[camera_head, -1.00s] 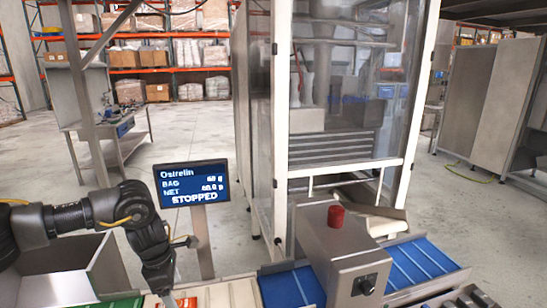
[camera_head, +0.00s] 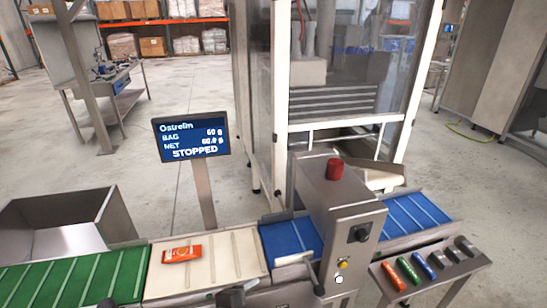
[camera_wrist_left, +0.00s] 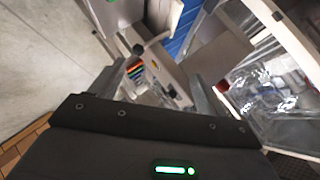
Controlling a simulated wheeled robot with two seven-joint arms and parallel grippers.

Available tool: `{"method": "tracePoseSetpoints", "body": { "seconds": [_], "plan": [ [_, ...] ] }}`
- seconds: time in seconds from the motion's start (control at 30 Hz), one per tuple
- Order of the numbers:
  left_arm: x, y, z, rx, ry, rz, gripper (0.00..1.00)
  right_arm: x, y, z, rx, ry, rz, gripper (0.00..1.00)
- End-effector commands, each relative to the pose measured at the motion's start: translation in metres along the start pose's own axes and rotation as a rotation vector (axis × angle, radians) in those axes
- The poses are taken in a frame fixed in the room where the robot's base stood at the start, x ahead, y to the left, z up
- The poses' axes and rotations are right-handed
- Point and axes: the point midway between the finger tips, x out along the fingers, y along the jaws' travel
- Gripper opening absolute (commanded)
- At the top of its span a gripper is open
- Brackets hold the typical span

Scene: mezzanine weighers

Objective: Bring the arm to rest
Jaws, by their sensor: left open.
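My left gripper (camera_wrist_left: 157,76) shows in the left wrist view with its two fingers wide apart and nothing between them. Beyond the fingers are the steel machine and the coloured cylinders, at a distance. My right gripper is in neither view. An orange packet (camera_head: 182,254) lies flat on the cream belt section (camera_head: 225,262), clear of any gripper.
A green belt (camera_head: 75,280) and blue belts (camera_head: 415,222) flank the cream one. A steel housing with a red button (camera_head: 335,169) stands over the line. The screen (camera_head: 191,139) reads STOPPED. A metal bin (camera_head: 118,218) stands left. Coloured cylinders (camera_head: 409,270) sit in a rack at right.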

Motion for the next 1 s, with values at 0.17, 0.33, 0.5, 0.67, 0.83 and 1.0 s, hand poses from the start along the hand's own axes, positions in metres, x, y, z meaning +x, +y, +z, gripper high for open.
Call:
{"method": "tracePoseSetpoints", "body": {
  "seconds": [0.17, 0.33, 0.5, 0.67, 0.83, 1.0],
  "plan": [
    [-0.053, 0.064, 0.077, -0.611, -0.288, 0.065, 0.76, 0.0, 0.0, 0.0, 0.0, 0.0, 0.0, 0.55],
    [-0.099, 0.114, 0.118, -0.96, -0.497, 0.089, 0.76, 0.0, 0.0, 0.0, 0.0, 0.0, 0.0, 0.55],
    [-0.142, 0.153, 0.143, -1.204, -0.665, 0.091, 0.76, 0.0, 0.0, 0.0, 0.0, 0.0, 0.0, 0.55],
    [-0.164, 0.188, 0.162, -1.364, -0.791, 0.088, 0.76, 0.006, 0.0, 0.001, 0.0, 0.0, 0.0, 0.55],
    [-0.118, 0.225, 0.188, -1.354, -0.799, 0.105, 0.76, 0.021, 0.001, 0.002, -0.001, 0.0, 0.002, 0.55],
    [-0.074, 0.276, 0.219, -1.35, -0.817, 0.124, 0.76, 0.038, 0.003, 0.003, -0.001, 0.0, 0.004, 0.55]
  ]
}}
